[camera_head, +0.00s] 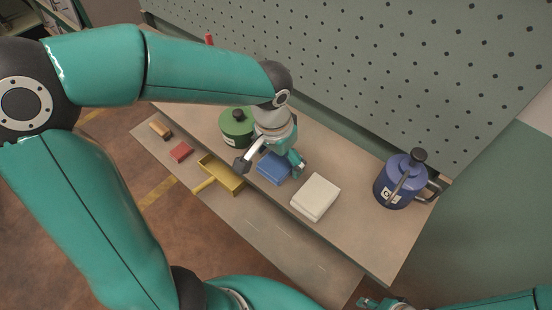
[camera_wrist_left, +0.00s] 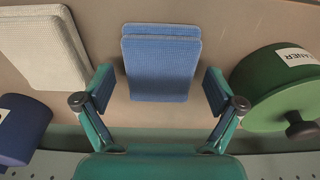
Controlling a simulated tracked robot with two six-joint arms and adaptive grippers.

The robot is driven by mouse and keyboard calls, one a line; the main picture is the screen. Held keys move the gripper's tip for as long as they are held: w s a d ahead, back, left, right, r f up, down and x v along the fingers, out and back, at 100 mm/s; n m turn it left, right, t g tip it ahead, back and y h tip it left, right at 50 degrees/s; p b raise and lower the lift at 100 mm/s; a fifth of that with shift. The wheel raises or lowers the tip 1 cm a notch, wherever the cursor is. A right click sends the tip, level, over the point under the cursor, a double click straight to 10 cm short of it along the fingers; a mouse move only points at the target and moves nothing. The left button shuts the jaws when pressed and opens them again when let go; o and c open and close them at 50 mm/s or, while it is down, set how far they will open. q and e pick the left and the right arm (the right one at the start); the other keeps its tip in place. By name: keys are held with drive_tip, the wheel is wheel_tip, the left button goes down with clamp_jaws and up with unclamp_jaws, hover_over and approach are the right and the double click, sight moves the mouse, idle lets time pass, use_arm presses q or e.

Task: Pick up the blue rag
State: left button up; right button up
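The blue rag (camera_head: 273,168) is a folded cloth lying on the upper shelf, between the green canister and a white folded cloth. My left gripper (camera_head: 270,165) is over it, with a finger on each side in the head view. In the left wrist view the blue rag (camera_wrist_left: 160,62) lies ahead of and between the open fingers of my left gripper (camera_wrist_left: 158,90), with gaps on both sides. My right gripper (camera_head: 382,303) shows only in part at the bottom edge, and its opening is unclear.
A white folded cloth (camera_head: 315,197) lies right of the rag. A green canister (camera_head: 236,127) stands to its left and a blue canister (camera_head: 402,180) further right. A yellow dustpan (camera_head: 222,174), a red block (camera_head: 181,152) and a wooden-handled brush (camera_head: 160,129) lie on the lower ledge. A perforated panel (camera_head: 400,70) rises behind.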

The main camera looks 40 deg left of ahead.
sight(278, 160)
use_arm(q)
drive_tip(key=c, duration=0.9)
drive_tip(key=shift+r, duration=0.1)
wheel_tip(278, 160, up, 20)
drive_tip(key=p, duration=0.1)
drive_tip(key=shift+p, duration=0.35)
drive_tip(key=o, duration=0.6)
drive_tip(key=shift+c, duration=0.2)
drive_tip(key=c, duration=0.5)
drive_tip(key=shift+o, duration=0.2)
drive_tip(key=shift+s, duration=0.1)
